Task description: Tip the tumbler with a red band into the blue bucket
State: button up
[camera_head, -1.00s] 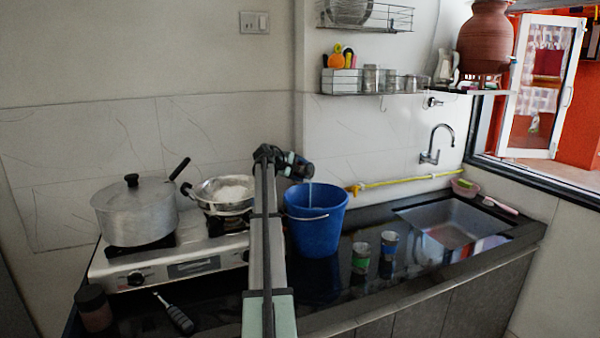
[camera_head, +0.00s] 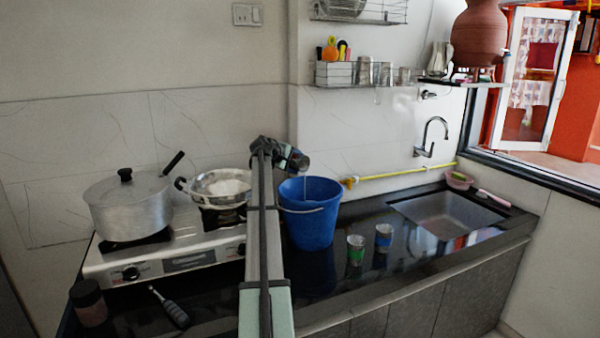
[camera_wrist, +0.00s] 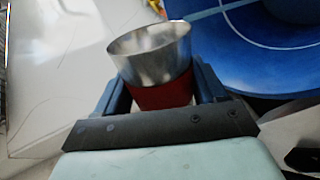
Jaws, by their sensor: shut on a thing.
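The tumbler with a red band (camera_wrist: 165,92) is steel, and its red band shows low on its side in the wrist view. My gripper (camera_wrist: 160,88) is shut on it, one finger on each side. In the head view the tumbler (camera_head: 300,161) is tilted, mouth down to the right, above the blue bucket (camera_head: 310,225). A thin pale stream falls from its mouth into the bucket. The bucket stands upright on the dark counter; its inside is mostly hidden. The bucket also shows at the upper right of the wrist view (camera_wrist: 235,50).
A green-banded tumbler (camera_head: 355,251) and a blue-banded tumbler (camera_head: 384,237) stand right of the bucket. Left is a stove (camera_head: 165,262) with a lidded pot (camera_head: 130,208) and a pan (camera_head: 221,187). A sink (camera_head: 445,215) lies to the right. My arm hides part of the counter.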

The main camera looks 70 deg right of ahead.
jog(key=shift+r, duration=0.1)
jog(key=shift+w+d+r+n+g, duration=0.1)
jog(key=shift+w+r+n+g, duration=0.1)
jog(key=shift+r, duration=0.25)
jog(key=shift+w+r+n+g, duration=0.1)
jog(key=shift+r+n+g, duration=0.1)
jog(key=shift+r, duration=0.2)
jog(key=shift+s+f, duration=0.1)
jog(key=shift+f, duration=0.05)
jog(key=shift+w+n+g+y, duration=0.25)
jog(key=shift+n+g+y, duration=0.05)
jog(key=shift+n+g, duration=0.1)
jog(key=shift+r+n+g, duration=0.2)
jog(key=shift+n+g, duration=0.1)
jog(key=shift+s, duration=0.1)
jog(key=shift+w+d+r, duration=0.1)
jog(key=shift+w, duration=0.1)
jog(key=shift+r+n+g, duration=0.1)
jog(key=shift+n+g, duration=0.5)
jog(key=shift+n, duration=0.1)
